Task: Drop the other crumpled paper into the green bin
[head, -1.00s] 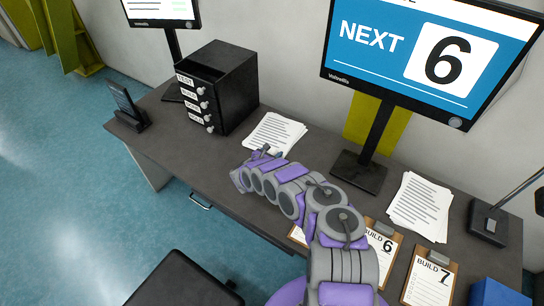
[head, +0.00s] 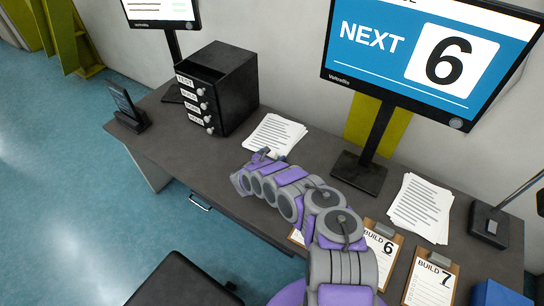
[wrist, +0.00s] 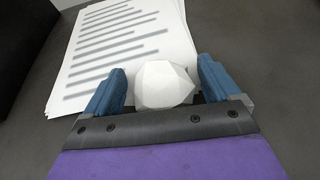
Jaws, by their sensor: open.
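A crumpled white paper ball (wrist: 165,84) sits between the two blue fingers of my gripper (wrist: 163,90) in the wrist view. The fingers are open, with a narrow gap on each side of the ball. The ball lies at the near edge of a stack of printed sheets (wrist: 125,38). In the head view my gripper (head: 262,155) is over the desk just in front of the same stack (head: 273,134), and the ball is mostly hidden or too small to tell. No green bin shows in either view.
A black drawer unit (head: 222,85) stands behind and left of my gripper. A monitor stand (head: 362,170), a second paper stack (head: 421,207), clipboards (head: 432,280) and a blue box (head: 498,294) lie to the right.

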